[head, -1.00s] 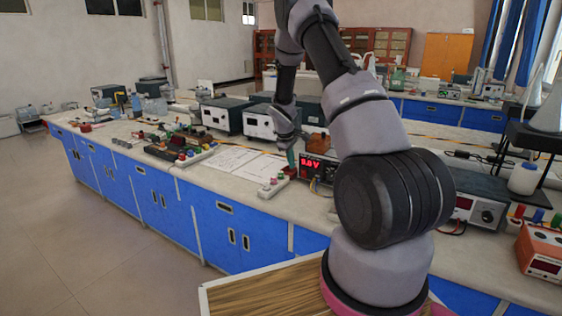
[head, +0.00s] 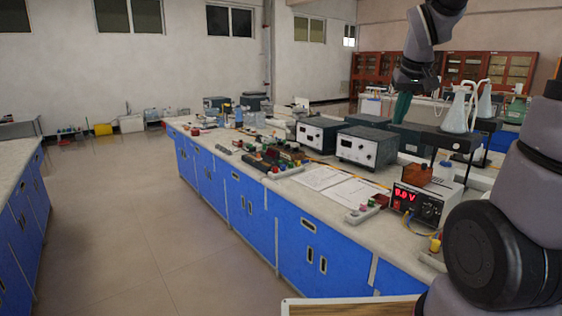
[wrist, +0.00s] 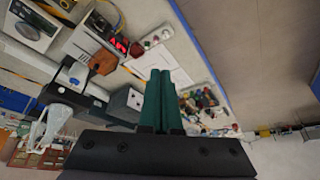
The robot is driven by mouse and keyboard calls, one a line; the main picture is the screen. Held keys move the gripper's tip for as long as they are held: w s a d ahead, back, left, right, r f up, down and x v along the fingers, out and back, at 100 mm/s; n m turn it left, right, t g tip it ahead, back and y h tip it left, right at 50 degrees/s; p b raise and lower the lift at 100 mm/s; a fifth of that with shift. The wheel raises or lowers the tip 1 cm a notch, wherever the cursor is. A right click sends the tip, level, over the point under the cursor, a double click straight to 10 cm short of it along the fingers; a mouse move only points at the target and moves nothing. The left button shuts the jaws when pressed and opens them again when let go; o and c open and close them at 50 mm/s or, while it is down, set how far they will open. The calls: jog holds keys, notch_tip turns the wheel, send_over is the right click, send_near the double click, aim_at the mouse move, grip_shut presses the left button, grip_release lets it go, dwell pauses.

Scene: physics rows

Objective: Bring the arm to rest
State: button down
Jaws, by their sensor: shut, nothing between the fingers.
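My arm (head: 433,30) shows at the upper right of the head view, with its lower links at the right edge. My gripper (head: 401,108) hangs above the lab bench, with its green fingers pointing down. In the wrist view the two green fingers (wrist: 157,100) lie side by side, shut and empty. The fingers are apart from the bench things below them.
A long bench (head: 330,215) with blue cabinets holds a power supply (head: 425,203) reading 0.0 V, white-fronted instruments (head: 367,147), paper sheets (head: 322,176) and glass flasks (head: 459,108). Another bench (head: 20,180) stands at left. The floor (head: 130,220) between them is clear.

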jog(key=s+a+r+m+t+y, duration=0.1)
jog(key=s+a+r, duration=0.1)
jog(key=s, duration=0.7)
jog(key=s+a+r+m+t+y, duration=0.1)
jog(key=s+a+r+m, duration=0.1)
jog(key=s, duration=0.6)
jog(key=shift+s+a+r+m, duration=0.35)
jog(key=shift+a+r, duration=0.25)
jog(key=shift+a, duration=0.45)
jog(key=shift+d, duration=0.15)
